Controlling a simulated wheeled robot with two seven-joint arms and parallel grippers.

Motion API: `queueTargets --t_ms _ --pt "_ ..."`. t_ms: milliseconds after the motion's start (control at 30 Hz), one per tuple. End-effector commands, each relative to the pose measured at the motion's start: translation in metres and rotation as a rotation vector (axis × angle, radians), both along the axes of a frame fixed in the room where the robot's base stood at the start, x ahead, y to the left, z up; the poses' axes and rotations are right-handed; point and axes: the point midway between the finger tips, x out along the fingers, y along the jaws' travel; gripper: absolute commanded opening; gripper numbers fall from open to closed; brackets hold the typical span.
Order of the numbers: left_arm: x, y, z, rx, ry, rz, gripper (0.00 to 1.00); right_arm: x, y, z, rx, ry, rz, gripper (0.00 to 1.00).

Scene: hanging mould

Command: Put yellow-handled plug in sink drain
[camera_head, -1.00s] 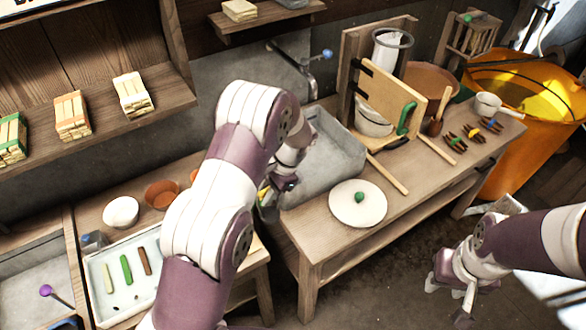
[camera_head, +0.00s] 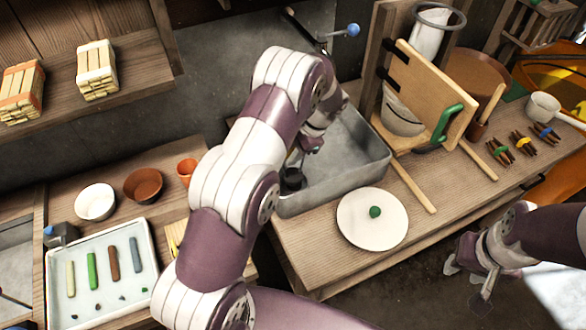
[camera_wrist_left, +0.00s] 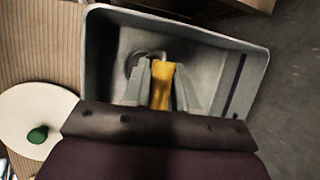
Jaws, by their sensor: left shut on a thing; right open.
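The grey sink basin (camera_head: 345,190) stands on the wooden bench in the middle of the head view. My left gripper (camera_head: 293,168) is over the left part of the basin, partly hidden by my own wrist. In the left wrist view my left gripper (camera_wrist_left: 160,88) is shut on the yellow handle of the plug (camera_wrist_left: 161,84). The plug's lower end is hidden there. A round drain (camera_wrist_left: 140,62) shows on the basin floor just beyond the fingers. Whether the plug touches the basin floor cannot be told. My right gripper (camera_head: 468,278) is open and empty at the lower right, off the bench.
A white round lid with a green knob (camera_head: 372,219) lies in front of the basin. A blue-handled tap (camera_head: 350,31) is behind it. A wooden board with a green handle (camera_head: 425,90) stands to the right. Bowls (camera_head: 143,185) and a white tray (camera_head: 100,270) are at the left.

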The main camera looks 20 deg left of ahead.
Motion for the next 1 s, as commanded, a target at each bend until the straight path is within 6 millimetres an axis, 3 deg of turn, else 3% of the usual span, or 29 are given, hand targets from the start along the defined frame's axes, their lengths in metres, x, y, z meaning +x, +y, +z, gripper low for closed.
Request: queueTargets --t_ms 33,200,633,667,700,733,1000 --pt "0.000 0.000 -0.012 0.000 0.000 0.000 0.00 0.000 0.000 -0.009 0.000 -0.001 0.000 0.43" --pt "0.000 0.000 -0.031 0.000 0.001 -0.001 0.00 0.001 0.000 0.003 0.000 -0.001 0.000 0.43" --pt "0.001 0.000 -0.040 0.001 -0.001 0.000 0.00 0.000 0.000 -0.004 0.000 0.000 0.000 0.43" --pt "0.001 0.000 -0.039 0.000 0.000 0.000 0.33 0.000 0.000 -0.003 0.000 0.000 0.000 0.43" --pt "0.000 0.000 -0.039 0.000 0.000 0.000 0.47 0.000 0.000 -0.003 0.000 0.000 0.000 0.43" --pt "0.000 0.000 -0.039 0.000 0.000 0.000 0.53 0.000 0.000 -0.003 0.000 0.000 0.000 0.43" --pt "0.000 0.000 -0.038 0.000 0.000 0.000 0.53 0.000 0.000 -0.002 0.000 0.000 0.000 0.43"
